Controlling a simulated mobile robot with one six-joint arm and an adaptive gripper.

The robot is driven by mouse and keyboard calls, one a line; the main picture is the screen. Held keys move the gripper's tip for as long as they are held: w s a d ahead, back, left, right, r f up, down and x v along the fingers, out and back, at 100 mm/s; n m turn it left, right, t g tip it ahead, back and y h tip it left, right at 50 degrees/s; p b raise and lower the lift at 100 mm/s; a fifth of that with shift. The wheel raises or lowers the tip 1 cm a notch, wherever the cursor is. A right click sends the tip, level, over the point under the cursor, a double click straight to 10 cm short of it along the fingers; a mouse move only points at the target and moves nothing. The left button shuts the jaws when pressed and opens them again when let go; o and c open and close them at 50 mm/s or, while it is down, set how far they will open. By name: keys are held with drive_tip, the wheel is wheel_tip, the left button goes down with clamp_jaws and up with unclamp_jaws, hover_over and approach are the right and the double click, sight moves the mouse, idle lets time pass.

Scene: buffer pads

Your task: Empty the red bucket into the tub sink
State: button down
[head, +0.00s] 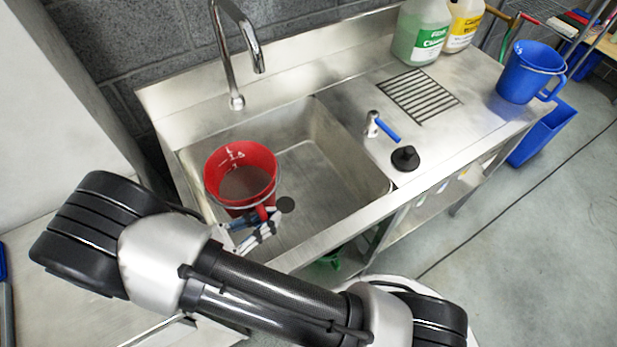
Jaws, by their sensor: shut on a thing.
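The red bucket (240,158) is at the left part of the tub sink (330,165), over its basin. It looks roughly upright, with its open mouth toward the camera. Greyish-brown contents (243,183) show inside, and white marks are on its inner wall. My gripper (268,222) is at the bucket's near right side, shut on the bucket, apparently at its handle. My arm crosses the front of the sink and hides part of its near left rim. I cannot tell whether the bucket's base touches the sink floor. A dark round drain (286,204) shows beside the gripper.
A tall faucet (240,60) rises behind the basin. On the right deck are a blue-handled tap (381,128), a black stopper (405,158), a drain grate (418,95) and a blue jug (531,72). Bottles (422,32) stand at the back. A blue bin (542,132) is below right.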

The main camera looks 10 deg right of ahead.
drive_tip(key=shift+s+a+f, duration=0.2)
drive_tip(key=shift+s+a, duration=0.1)
drive_tip(key=shift+s, duration=0.15)
drive_tip(key=shift+d+f, duration=0.1)
